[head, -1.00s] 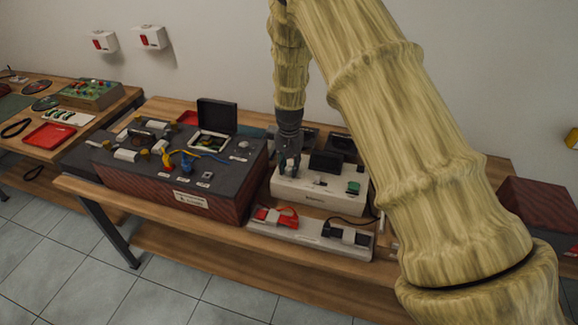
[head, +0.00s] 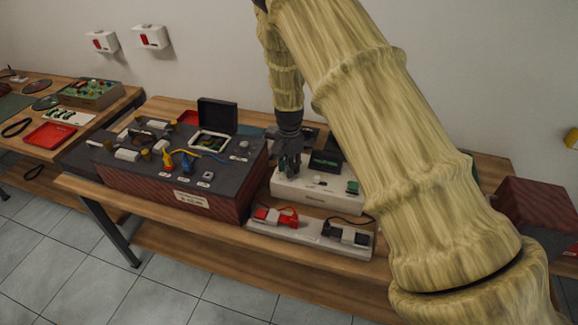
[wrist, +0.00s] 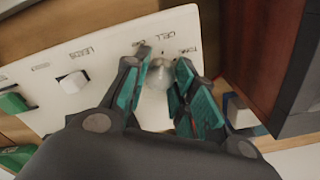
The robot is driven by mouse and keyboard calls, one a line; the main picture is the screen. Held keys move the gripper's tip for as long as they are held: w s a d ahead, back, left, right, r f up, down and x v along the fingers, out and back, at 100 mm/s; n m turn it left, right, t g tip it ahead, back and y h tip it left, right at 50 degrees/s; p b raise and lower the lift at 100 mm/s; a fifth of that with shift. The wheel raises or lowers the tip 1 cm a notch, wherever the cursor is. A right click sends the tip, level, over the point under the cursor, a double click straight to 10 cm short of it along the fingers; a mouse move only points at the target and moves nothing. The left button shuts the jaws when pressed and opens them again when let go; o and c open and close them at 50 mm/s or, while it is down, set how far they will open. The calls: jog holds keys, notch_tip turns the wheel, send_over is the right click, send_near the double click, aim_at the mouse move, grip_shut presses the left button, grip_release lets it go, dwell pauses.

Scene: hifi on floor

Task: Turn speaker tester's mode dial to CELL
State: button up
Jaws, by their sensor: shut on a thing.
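The speaker tester (head: 318,199) is a white box on the bench, with a dark display block (head: 326,161) at its back. In the wrist view its white panel (wrist: 45,105) fills the left and middle. The mode dial (wrist: 159,73) is a round silver knob, with the printed word CELL just beyond it and other labels to either side. My gripper (head: 289,174) points down at the left part of the tester. In the wrist view my gripper (wrist: 158,88) is shut on the dial, one finger on each side. I cannot tell where the dial points.
A large dark red-sided test console (head: 215,205) stands close on the left, its wall near my fingers. A white strip (head: 312,238) with red and black clips lies in front. A maroon box (head: 537,212) stands at the right. A white slider knob (wrist: 73,82) sits by the LEADS label.

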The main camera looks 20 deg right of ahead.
jog(key=shift+w+r, duration=0.1)
jog(key=shift+w, duration=0.05)
jog(key=o, duration=1.1)
jog(key=shift+c, duration=0.2)
notch_tip(320, 180, up, 12)
